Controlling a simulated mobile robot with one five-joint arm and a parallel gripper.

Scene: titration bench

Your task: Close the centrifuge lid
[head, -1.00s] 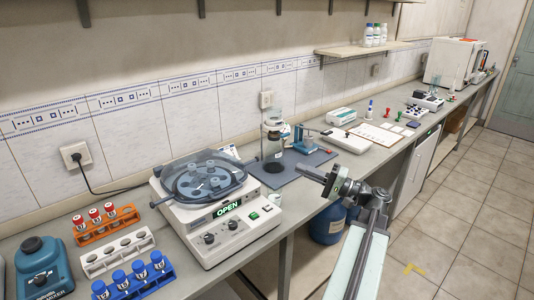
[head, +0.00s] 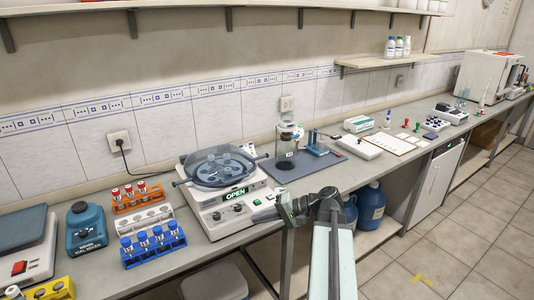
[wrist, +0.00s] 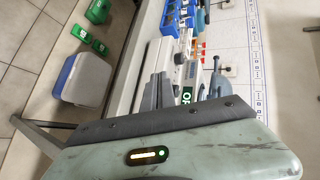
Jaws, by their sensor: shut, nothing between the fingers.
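The centrifuge (head: 211,212) is a white box on the bench, left of centre in the head view, with a green display reading OPEN. Its see-through grey lid (head: 222,163) shows above the rotor, tilted a little; its exact gap is hard to judge. In the wrist view the centrifuge (wrist: 160,70) shows sideways, with part of the OPEN display. In the wrist view a grey-green body fills the bottom and hides part of the centrifuge.
Left of the centrifuge are an orange rack (head: 137,203), a white rack (head: 144,220), a blue rack (head: 153,247) and a blue vial mixer (head: 86,229). Right of it a glass vessel (head: 286,150) stands on a dark mat (head: 300,169). A shelf (head: 400,60) hangs behind.

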